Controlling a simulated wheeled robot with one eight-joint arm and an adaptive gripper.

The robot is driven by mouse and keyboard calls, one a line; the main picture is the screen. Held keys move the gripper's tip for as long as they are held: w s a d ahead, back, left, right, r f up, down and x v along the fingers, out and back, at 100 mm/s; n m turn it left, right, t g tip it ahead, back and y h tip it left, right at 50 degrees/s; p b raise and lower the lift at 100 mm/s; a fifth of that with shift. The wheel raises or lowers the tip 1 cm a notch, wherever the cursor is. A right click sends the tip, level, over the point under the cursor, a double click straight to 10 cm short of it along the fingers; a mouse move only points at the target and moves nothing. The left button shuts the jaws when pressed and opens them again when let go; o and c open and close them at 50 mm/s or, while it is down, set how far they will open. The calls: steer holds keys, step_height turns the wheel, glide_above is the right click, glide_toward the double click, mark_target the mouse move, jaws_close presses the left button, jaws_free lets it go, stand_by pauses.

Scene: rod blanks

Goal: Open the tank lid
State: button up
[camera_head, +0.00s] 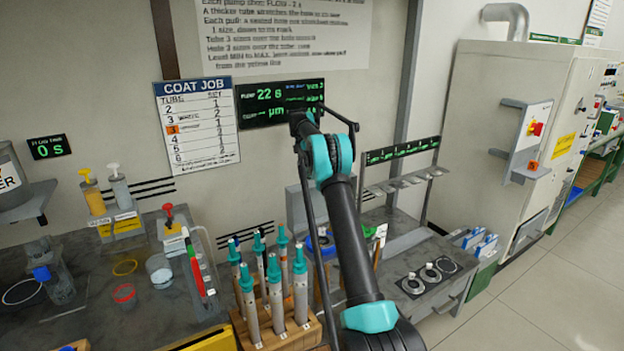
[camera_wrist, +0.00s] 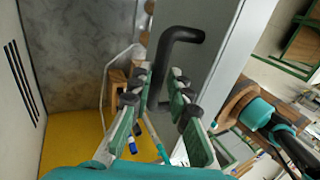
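My gripper (camera_wrist: 159,82) is open in the wrist view, with its two green-padded fingers apart. A black bent bar (camera_wrist: 180,34), like a handle or pipe, stands in front of a grey panel (camera_wrist: 222,48). Its lower end runs into the space between my fingertips; I cannot tell whether they touch it. I cannot tell for sure whether the bar belongs to the tank lid. In the head view my arm crosses the middle and hides much of a grey box-like body (camera_head: 297,207) behind it. My fingers cannot be made out there.
A wooden rack (camera_head: 290,337) of several teal-topped tools stands close left of my arm. Dispensers (camera_head: 93,196) and small rings lie on the left bench. Floor is clear at far right.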

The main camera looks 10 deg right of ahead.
steer(key=shift+o, duration=1.1)
steer(key=shift+r, duration=0.1)
step_height(320, 180, up, 10)
